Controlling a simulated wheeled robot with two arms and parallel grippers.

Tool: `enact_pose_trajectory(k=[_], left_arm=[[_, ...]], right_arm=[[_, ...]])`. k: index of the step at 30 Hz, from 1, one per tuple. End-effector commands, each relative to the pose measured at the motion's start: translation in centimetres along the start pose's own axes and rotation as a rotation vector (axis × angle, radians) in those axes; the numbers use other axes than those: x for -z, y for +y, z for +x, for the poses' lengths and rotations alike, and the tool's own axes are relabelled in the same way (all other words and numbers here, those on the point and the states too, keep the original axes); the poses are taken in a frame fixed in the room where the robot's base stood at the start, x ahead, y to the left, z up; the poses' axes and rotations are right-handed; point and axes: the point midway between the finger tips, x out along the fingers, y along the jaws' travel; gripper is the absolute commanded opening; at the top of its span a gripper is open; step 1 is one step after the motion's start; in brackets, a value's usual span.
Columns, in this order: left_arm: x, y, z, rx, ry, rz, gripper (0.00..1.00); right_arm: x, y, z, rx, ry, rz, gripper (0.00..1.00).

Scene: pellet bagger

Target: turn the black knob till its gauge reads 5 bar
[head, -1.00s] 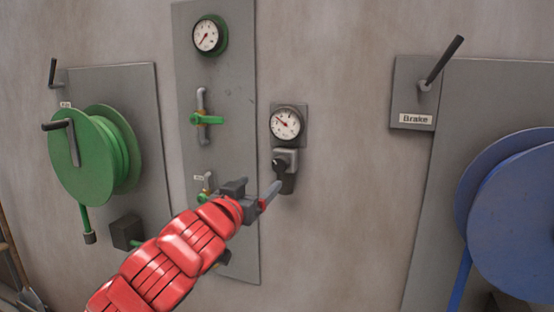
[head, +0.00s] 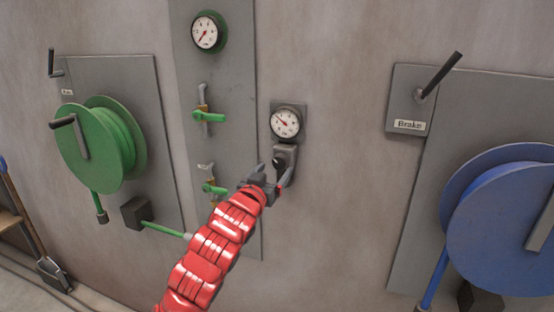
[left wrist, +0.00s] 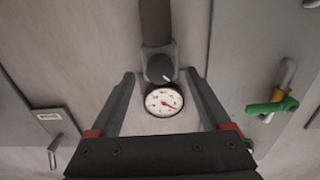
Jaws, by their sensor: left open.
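The black knob (head: 279,163) sits on a grey housing on the wall, under its round white gauge (head: 285,122) with a red needle. In the left wrist view the knob (left wrist: 158,71) and the gauge (left wrist: 164,101) show between the open fingers, upside down. The needle points to the upper left in the head view; the figures are too small to read. My left gripper (head: 273,178) is open and empty, just below and in front of the knob, and looks apart from it. Its fingers (left wrist: 160,95) stand on either side of the gauge in the wrist view. My right gripper is not in view.
A grey panel (head: 233,60) to the left carries another gauge (head: 208,32) and green-handled valves (head: 208,116). A green reel (head: 90,148) is farther left. A blue reel (head: 510,215) and brake lever (head: 440,75) are at right. The wall right of the knob is bare.

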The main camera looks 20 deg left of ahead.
Motion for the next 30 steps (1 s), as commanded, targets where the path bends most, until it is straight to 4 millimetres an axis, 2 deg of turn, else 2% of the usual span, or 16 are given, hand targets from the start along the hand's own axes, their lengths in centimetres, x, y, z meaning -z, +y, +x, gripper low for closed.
enact_pose_trajectory(k=[3, 7, 19, 30], left_arm=[[0.2, 0.2, 1.4, -0.004, 0.0, -0.003, 0.81], [0.1, 0.1, 2.4, -0.002, 0.0, -0.001, 0.81], [0.1, 0.1, 2.8, -0.002, 0.002, 0.0, 0.79], [0.1, 0.1, 2.8, -0.002, 0.002, 0.0, 0.12]], right_arm=[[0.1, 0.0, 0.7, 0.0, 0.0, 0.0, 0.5], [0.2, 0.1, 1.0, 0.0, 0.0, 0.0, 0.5], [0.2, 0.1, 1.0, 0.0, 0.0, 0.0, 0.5], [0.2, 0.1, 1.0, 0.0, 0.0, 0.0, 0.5]])
